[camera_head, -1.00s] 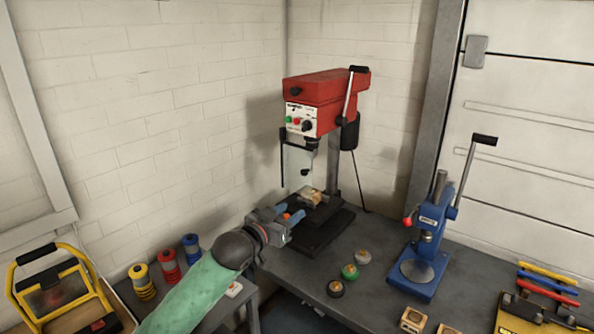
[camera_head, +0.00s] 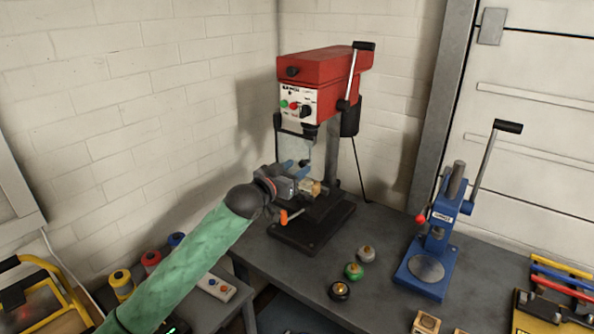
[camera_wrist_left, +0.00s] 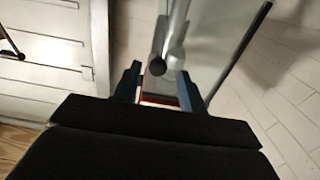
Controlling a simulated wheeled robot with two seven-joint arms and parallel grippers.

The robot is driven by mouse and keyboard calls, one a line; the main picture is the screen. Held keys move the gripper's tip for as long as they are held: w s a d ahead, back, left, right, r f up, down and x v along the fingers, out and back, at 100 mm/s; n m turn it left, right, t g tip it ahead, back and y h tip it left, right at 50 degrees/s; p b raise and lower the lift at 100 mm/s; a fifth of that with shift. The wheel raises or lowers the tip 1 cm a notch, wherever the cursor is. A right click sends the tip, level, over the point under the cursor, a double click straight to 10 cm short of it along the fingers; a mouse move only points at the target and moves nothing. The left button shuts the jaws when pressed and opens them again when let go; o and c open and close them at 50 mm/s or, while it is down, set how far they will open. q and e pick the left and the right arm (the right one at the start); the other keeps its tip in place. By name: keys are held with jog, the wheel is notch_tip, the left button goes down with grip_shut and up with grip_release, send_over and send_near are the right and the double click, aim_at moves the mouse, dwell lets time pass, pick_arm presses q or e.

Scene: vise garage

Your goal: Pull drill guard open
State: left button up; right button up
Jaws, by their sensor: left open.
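The red drill press (camera_head: 318,78) stands at the back of the workbench. Its guard (camera_head: 300,148) is a clear panel with a dark frame, hanging down in front of the chuck. The clear guard panel (camera_wrist_left: 215,35) with a dark edge bar is at the right there. I cannot tell whether the fingers touch the guard. My right gripper is not in view.
A brass-coloured workpiece (camera_head: 310,188) sits on the drill table, close to my gripper. A blue arbor press (camera_head: 432,240) stands to the right. Several small knobs (camera_head: 353,270) lie on the bench before the drill. Coloured spools (camera_head: 151,262) stand at left.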

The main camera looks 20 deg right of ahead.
pick_arm(q)
jog(key=shift+w+d+r, duration=0.1)
jog(key=shift+w+d, duration=0.15)
jog(key=shift+d, duration=0.3)
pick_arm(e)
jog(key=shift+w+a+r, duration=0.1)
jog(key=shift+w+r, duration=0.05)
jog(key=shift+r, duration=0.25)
pick_arm(q)
grip_shut()
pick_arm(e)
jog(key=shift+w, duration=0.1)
